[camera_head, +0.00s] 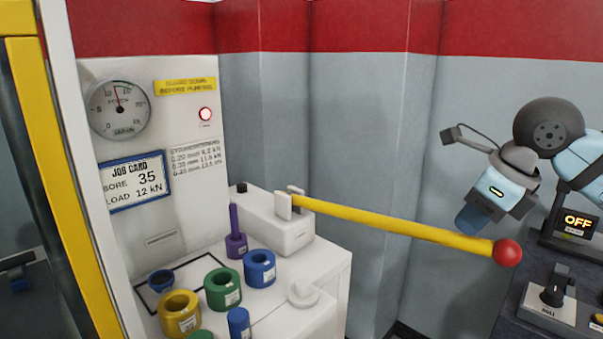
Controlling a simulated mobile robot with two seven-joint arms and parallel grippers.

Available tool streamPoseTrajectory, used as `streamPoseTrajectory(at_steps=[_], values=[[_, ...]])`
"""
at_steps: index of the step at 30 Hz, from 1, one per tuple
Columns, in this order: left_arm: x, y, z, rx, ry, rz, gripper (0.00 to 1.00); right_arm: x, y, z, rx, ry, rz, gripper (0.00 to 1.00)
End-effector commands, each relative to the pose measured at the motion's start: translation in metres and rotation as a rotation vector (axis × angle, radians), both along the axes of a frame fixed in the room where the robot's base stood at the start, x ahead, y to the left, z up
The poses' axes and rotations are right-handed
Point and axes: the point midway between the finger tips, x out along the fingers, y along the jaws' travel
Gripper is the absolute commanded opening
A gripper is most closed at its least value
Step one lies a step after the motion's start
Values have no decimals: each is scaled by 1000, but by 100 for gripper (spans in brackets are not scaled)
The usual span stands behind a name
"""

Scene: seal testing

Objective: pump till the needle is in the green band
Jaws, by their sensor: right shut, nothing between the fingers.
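The round pressure gauge (118,110) is on the white panel at the upper left. Its thin needle points nearly straight up, and a small greenish mark shows at the top of the dial. The image is too small to tell whether the needle lies inside the green. The yellow pump lever (390,223) runs from a white pump block (275,222) to a red ball knob (508,253), sloping slightly down to the right. My right gripper (469,220) is shut and empty, its blue tips just above the lever near the knob. Whether they touch cannot be told. My left gripper is out of view.
A job card (137,181) reads bore 35, load 12 kN. Several coloured rings, including a yellow one (180,313), stand on the white bench. A yellow-edged frame (50,170) borders the left. An OFF display (578,222) is at right.

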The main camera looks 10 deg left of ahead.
Motion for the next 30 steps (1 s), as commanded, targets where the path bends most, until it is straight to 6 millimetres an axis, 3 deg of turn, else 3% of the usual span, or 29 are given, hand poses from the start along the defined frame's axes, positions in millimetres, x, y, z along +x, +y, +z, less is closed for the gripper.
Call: streamPoseTrajectory(at_steps=[12, 16, 22, 30], values=[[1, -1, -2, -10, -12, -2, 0, 0, 0, -15, -1, 1, 0, 0], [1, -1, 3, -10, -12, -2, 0, 0, 0, -8, 0, 0, 0, 0], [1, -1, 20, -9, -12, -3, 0, 1, 1, 20, -1, 0, 0, 0], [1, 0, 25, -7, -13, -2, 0, -2, -3, 33, -1, -1, 0, 0]])
